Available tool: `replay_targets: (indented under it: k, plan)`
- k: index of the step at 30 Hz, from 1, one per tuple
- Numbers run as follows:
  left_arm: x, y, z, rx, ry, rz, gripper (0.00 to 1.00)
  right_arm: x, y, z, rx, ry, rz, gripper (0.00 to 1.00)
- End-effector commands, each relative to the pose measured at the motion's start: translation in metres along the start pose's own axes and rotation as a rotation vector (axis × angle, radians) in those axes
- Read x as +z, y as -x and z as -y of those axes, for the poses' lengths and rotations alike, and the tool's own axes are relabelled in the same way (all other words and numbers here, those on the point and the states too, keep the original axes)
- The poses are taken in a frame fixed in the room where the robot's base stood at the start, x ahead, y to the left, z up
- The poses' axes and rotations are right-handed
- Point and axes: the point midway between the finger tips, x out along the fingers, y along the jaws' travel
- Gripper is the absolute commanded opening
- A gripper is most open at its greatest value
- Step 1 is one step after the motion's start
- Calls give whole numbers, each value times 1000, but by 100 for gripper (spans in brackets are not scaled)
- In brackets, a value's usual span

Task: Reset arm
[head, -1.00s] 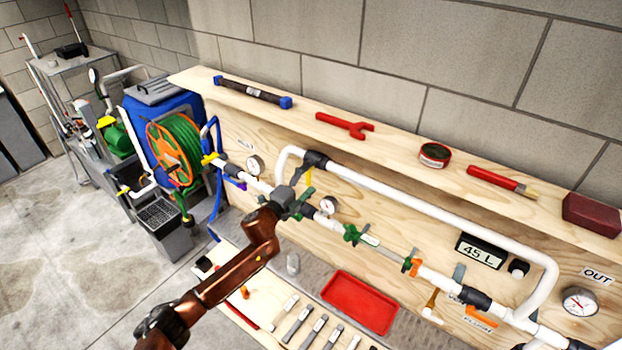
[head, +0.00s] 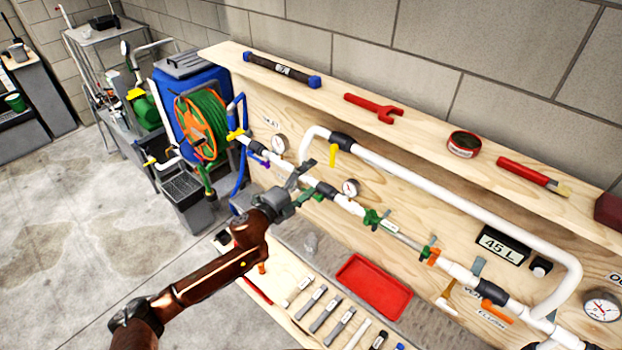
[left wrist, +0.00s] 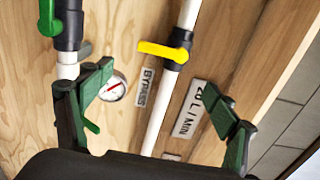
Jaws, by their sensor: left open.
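My left gripper (head: 307,184) reaches from the lower left toward the white pipe run on the wooden panel. In the left wrist view its two dark green fingers (left wrist: 158,88) are spread apart with nothing held between them. Past the fingers show a vertical white pipe with a yellow valve handle (left wrist: 163,51), a "BYPASS" label (left wrist: 147,87) and a round gauge (left wrist: 113,88). The yellow handle also shows in the head view (head: 333,155). My right gripper is in neither view.
A shelf above the panel holds a blue-ended filter (head: 283,70), a red wrench (head: 374,107), a red tin (head: 464,145) and a red-handled brush (head: 531,176). A red tray (head: 373,287) and several grey tools lie below. The floor at left is clear.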

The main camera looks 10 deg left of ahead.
Motion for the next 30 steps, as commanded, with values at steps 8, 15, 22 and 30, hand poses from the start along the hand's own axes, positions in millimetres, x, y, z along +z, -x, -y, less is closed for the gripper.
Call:
replay_targets:
  k: [8, 15, 22, 30]
  plan:
    - [0, 0, 0, 0, 0, 0, 81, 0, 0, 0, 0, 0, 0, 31]
    - [6, 0, -12, 12, 18, 12, 81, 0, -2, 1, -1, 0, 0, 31]
    - [58, 10, -125, 122, 201, 137, 81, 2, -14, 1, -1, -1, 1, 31]
    - [113, 65, -308, 284, 481, 345, 81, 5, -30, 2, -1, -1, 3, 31]
